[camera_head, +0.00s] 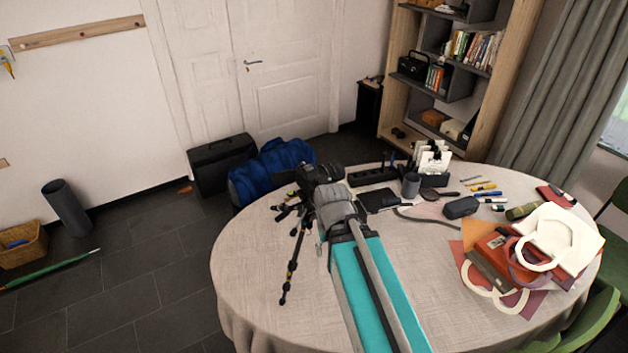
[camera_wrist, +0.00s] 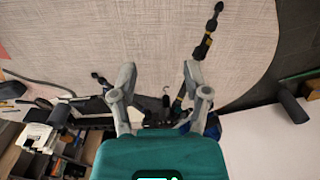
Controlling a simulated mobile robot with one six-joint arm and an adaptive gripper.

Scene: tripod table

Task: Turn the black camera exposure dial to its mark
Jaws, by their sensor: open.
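The black camera (camera_head: 318,174) stands on a black tripod (camera_head: 293,255) at the left back part of the round table, just beyond the end of my arm. Its exposure dial and mark are too small or hidden to make out. In the wrist view, my gripper (camera_wrist: 159,75) has its two grey fingers spread apart with nothing held between them. A tripod leg (camera_wrist: 205,45) shows beside the right finger there. The gripper body hides much of the lower middle of that view. In the head view, my arm covers the fingers and part of the camera's surroundings.
The cloth-covered table (camera_head: 250,290) holds a grey cup (camera_head: 411,185), a black organizer (camera_head: 373,173), a dark pouch (camera_head: 461,207), pens and bags (camera_head: 560,235) at right. A blue bag (camera_head: 268,171) lies on the floor behind. The table's front left is clear.

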